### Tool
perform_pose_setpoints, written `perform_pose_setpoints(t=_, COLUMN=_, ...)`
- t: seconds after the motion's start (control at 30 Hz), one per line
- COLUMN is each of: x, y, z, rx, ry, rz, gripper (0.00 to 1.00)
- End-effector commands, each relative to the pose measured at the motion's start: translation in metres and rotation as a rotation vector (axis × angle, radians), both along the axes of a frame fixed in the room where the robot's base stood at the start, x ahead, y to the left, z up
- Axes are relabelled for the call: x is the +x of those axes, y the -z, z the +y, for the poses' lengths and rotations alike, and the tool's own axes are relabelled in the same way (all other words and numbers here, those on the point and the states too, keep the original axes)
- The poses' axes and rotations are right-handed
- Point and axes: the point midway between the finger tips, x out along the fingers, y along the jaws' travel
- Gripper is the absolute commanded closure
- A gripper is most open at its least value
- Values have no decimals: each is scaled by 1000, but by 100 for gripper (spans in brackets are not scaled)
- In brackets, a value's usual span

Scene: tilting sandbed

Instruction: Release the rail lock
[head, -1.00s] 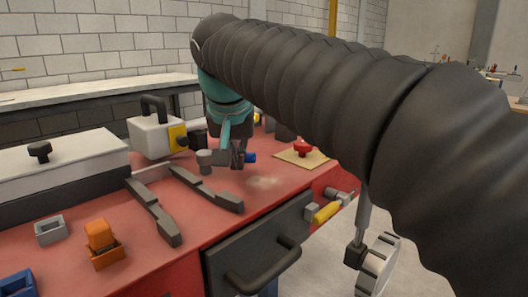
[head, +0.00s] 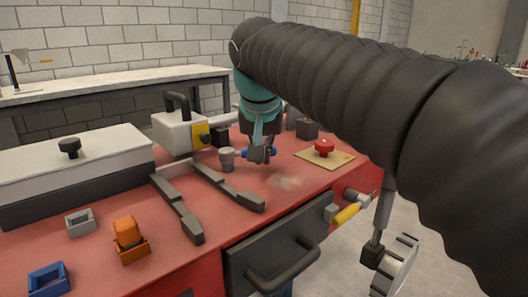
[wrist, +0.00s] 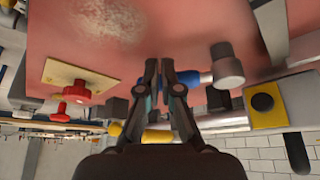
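A short grey cylinder (head: 227,160) stands on the red bench near the dark rails. A blue grip (head: 273,153) lies in line with it, on the other side of my gripper (head: 259,157). I take these for the rail lock, but no label shows. In the wrist view, the grey cylinder (wrist: 227,66) is right of my gripper (wrist: 159,64), and blue parts (wrist: 190,77) show on both sides of my fingers. The fingers are close together, with a narrow gap, and overlap the blue grip. They hide its middle. Contact or hold cannot be told.
Dark rails (head: 232,187) lie left of my gripper. A red knob (head: 323,147) on a yellowish plate is at right. A white-and-yellow housing (head: 178,132) stands behind. A drawer (head: 270,255) and a yellow handle (head: 347,213) are on the front. Bare bench lies before my gripper.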

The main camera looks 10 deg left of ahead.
Motion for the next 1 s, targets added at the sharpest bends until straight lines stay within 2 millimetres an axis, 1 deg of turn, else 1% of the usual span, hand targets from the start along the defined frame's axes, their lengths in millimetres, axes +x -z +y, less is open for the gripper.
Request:
perform_pose_setpoints(t=0.03, x=3, y=0, z=-1, rx=-1, ry=3, rz=-7, gripper=100)
perform_pose_setpoints(t=0.27, x=1, y=1, z=-3, rx=-1, ry=4, rz=-8, gripper=100)
perform_pose_setpoints(t=0.37, x=-6, y=4, z=-7, rx=0, ry=5, rz=-8, gripper=100)
perform_pose_setpoints(t=0.53, x=-26, y=11, z=-21, rx=1, ry=10, rz=-6, gripper=100)
perform_pose_setpoints(t=0.6, x=-30, y=-11, z=-22, rx=2, ry=11, rz=-8, gripper=100)
perform_pose_setpoints(t=0.7, x=-40, y=-31, z=-24, rx=2, ry=6, rz=-6, gripper=100)
perform_pose_setpoints(t=0.9, x=-57, y=-62, z=-28, rx=1, ry=0, rz=-5, gripper=100)
perform_pose_setpoints(t=1.0, x=-62, y=-73, z=-30, rx=1, ry=0, rz=-4, gripper=100)
